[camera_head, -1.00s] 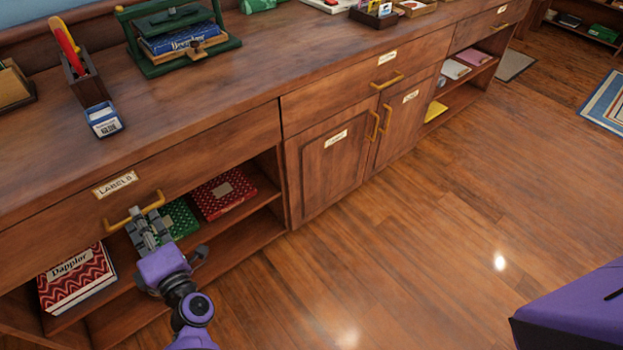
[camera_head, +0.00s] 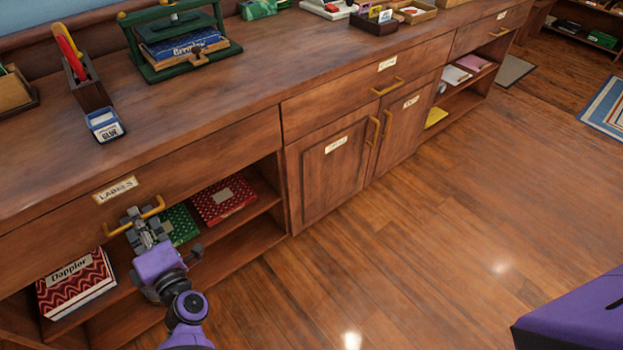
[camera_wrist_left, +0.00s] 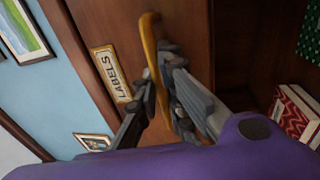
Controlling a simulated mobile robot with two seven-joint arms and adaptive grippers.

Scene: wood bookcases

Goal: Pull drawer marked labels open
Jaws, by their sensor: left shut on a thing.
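The drawer (camera_head: 215,152) marked LABELS is at the left of the long wooden cabinet. Its front looks flush with the cabinet, with no clear gap. Its cream label (camera_head: 115,189) reads LABELS and also shows in the left wrist view (camera_wrist_left: 110,74). A yellow bar handle (camera_head: 156,207) sits below the label; in the left wrist view the handle (camera_wrist_left: 150,45) runs down between the fingers. My left gripper (camera_head: 133,217) is shut on this handle, its fingers covering the handle's middle. My right gripper is not in view.
Under the drawer is an open shelf with a red zigzag book (camera_head: 75,285), a green dotted item (camera_head: 180,224) and a red dotted box (camera_head: 224,200). A glue box (camera_head: 104,124) stands on the countertop (camera_head: 215,95). The floor (camera_head: 400,260) in front is clear.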

